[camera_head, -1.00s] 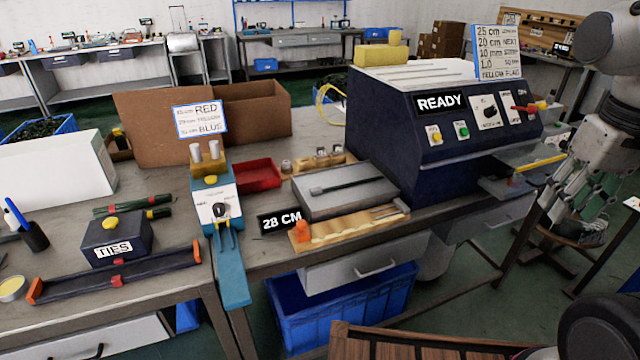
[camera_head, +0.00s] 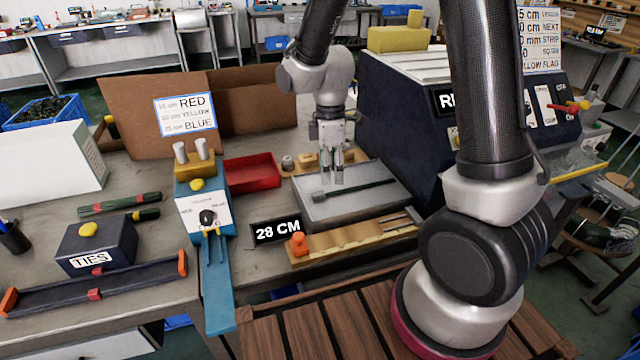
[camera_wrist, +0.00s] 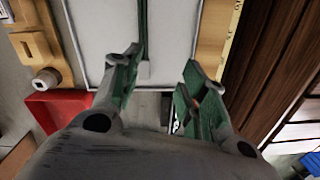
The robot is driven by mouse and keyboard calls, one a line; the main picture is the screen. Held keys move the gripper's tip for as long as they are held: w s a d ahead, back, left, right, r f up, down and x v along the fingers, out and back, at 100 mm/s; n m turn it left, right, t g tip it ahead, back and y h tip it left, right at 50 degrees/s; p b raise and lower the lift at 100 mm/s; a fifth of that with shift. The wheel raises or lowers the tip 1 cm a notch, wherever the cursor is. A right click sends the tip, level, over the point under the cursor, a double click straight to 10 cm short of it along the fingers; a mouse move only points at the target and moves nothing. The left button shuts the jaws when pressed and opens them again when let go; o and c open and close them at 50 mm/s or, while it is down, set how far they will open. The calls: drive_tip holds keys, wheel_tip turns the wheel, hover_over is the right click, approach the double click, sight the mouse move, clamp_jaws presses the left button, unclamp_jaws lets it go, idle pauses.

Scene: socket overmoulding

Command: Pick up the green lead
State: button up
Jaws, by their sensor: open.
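The green lead (camera_head: 362,188) is a thin dark green strand lying along a light grey flat-topped tray (camera_head: 390,212). In the wrist view the lead (camera_wrist: 142,28) runs up from a small pale end piece, nearer the left finger. My gripper (camera_head: 333,180) points down over the left part of the tray, at or just above that end of the lead. The wrist view shows its two green-padded fingers (camera_wrist: 160,68) apart, with nothing held between them. Whether a finger touches the tray cannot be told.
A wooden measuring board (camera_head: 350,243) lies in front of the tray, beside a "28 CM" sign (camera_head: 277,231). A red bin (camera_head: 252,172) and a blue-white device (camera_head: 203,215) stand left. The dark machine (camera_head: 400,120) rises close behind right. Green bundles (camera_head: 120,203) lie far left.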

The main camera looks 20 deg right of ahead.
sight(322, 192)
drive_tip(key=w+n, duration=0.1)
drive_tip(key=w+a+n, duration=0.1)
drive_tip(key=shift+a+n+t, duration=0.1)
drive_tip(key=shift+n+t, duration=0.2)
drive_tip(key=shift+n, duration=0.1)
wheel_tip(322, 192, down, 8)
drive_tip(key=shift+a+r, duration=0.15)
drive_tip(key=shift+c, duration=0.2)
clamp_jaws()
